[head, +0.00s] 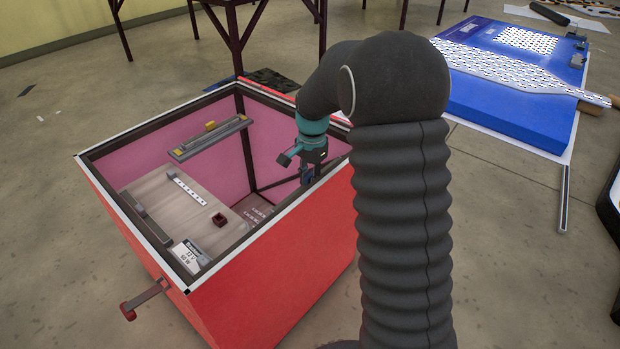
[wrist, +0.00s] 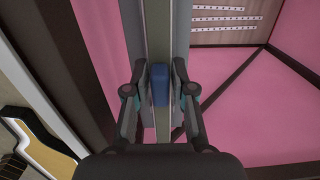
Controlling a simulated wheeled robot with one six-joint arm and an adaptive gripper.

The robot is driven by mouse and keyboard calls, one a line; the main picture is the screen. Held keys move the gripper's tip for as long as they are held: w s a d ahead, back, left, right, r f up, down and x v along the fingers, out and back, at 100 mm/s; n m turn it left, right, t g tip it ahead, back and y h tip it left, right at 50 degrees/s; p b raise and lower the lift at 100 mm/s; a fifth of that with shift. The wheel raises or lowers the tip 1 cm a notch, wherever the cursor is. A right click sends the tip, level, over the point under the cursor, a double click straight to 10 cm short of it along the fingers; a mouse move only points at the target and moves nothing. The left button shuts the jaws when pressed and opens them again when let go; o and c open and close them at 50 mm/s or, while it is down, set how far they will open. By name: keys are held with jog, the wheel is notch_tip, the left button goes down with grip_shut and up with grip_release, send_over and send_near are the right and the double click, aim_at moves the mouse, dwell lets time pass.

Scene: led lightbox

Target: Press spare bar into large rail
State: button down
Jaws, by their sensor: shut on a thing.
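My gripper (wrist: 160,88) is shut on a small blue block (wrist: 160,85), seen from above in the wrist view. The block lies over a long grey strip, which I take to be the spare bar (wrist: 158,30). Lighter grey sides, seemingly the large rail (wrist: 181,35), flank the strip. I cannot tell whether the bar is seated in the rail or held above it. In the head view my gripper (head: 296,166) is inside the red box near its right wall, and the bar is hidden there.
The open red box (head: 265,285) has a pale rim and pink inner walls. Another grey rail (head: 208,140) with a yellow block crosses its far left side. A wooden panel (head: 168,212) carries a white dotted strip and a small dark red cup (head: 219,220).

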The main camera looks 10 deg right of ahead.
jog(key=shift+f+b, duration=0.65)
jog(key=shift+f, duration=0.65)
jog(key=c, duration=0.9)
grip_release()
jog(key=shift+r, duration=0.1)
jog(key=shift+d+r+p, duration=0.1)
jog(key=shift+r+p, duration=1.05)
jog(key=shift+r, duration=0.3)
jog(key=shift+w+d+r+p, duration=0.1)
jog(key=shift+r+p, duration=0.2)
jog(key=shift+r, duration=2.15)
